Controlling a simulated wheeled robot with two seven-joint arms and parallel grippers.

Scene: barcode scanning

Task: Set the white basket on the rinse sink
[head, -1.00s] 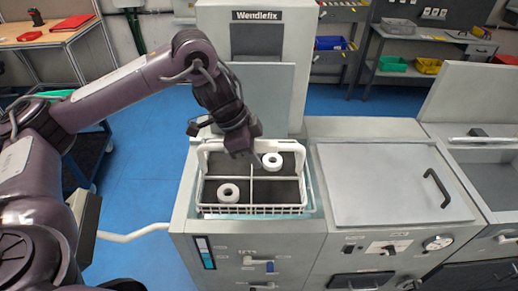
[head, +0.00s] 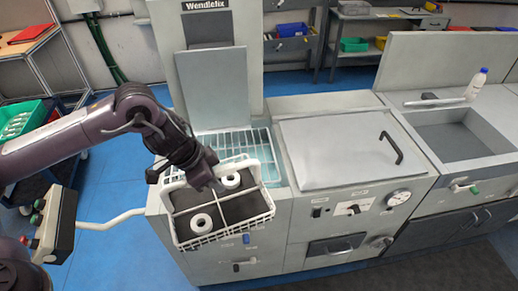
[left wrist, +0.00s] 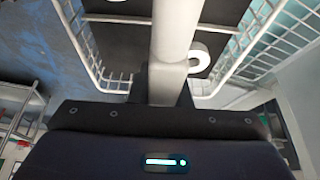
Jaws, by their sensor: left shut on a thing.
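The white basket (head: 262,208) hangs from my left gripper (head: 205,180), which is shut on its handle. The basket is tilted a little and is in front of the left machine's opening. Two white ring-shaped parts (head: 201,222) lie in it on a dark bottom, one on each side of the divider. In the left wrist view the white handle (left wrist: 178,35) runs into the jaws, with the wire wall (left wrist: 262,35) beside it. The rinse sink (head: 450,140) is an open grey basin at the right. My right gripper is not in view.
A closed grey lid (head: 335,150) with a black handle lies between the left machine and the sink. A wire rack (head: 232,147) shows in the left machine's opening. A white bottle (head: 476,84) stands on the sink's back edge, by a spout.

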